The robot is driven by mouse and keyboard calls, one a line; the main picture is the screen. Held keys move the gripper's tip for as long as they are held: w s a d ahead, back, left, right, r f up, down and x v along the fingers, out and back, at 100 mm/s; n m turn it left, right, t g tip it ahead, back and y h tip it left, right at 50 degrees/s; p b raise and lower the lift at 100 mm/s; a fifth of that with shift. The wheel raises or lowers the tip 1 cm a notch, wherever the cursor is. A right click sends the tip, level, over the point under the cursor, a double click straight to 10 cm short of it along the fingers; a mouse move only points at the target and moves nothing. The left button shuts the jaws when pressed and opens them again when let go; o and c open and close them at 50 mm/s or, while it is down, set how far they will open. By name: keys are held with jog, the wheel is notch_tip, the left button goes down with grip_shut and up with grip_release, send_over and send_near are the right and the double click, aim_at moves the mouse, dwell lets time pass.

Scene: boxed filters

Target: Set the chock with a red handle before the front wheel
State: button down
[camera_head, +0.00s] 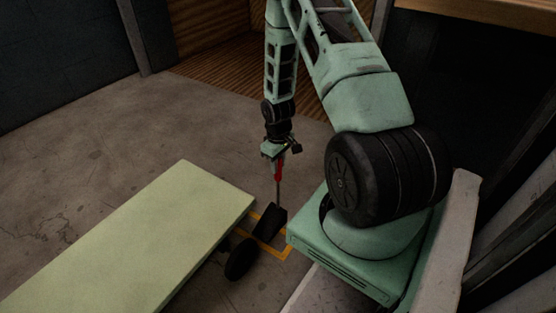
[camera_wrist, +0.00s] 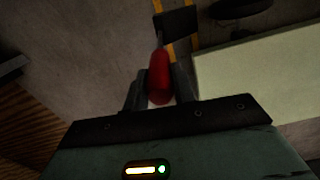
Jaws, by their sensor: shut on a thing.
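My gripper (camera_head: 277,158) points down and is shut on the red handle (camera_head: 279,172) of the chock. The handle also shows between the fingers in the wrist view (camera_wrist: 160,78). The black wedge-shaped chock (camera_head: 271,223) hangs at the lower end of a thin rod, over or on the yellow floor marking; I cannot tell whether it touches the floor. It also shows at the top of the wrist view (camera_wrist: 178,22). A black wheel (camera_head: 240,259) stands beside the pale green platform, just below and left of the chock in the head view, and partly at the top of the wrist view (camera_wrist: 238,7).
The long pale green platform (camera_head: 135,245) fills the lower left. Yellow tape (camera_head: 283,254) marks an outline on the concrete floor (camera_head: 130,130) near the wheel. My own green base is close to its right. A slatted wooden surface (camera_head: 215,75) lies behind; the floor at left is open.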

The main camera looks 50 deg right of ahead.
jog(key=shift+f+b, duration=1.05)
jog(key=shift+f, duration=1.2)
jog(key=shift+a+r, duration=0.1)
jog(key=shift+a, duration=0.45)
jog(key=shift+s+a+p, duration=0.15)
jog(key=shift+a+p, duration=0.2)
jog(key=shift+a, duration=1)
jog(key=shift+s+a+p, duration=0.1)
jog(key=shift+a+p, duration=0.2)
jog(key=shift+a, duration=1.05)
jog(key=c, duration=1.1)
grip_release()
notch_tip(320, 180, up, 17)
jog(key=p, duration=0.7)
jog(key=shift+r, duration=0.1)
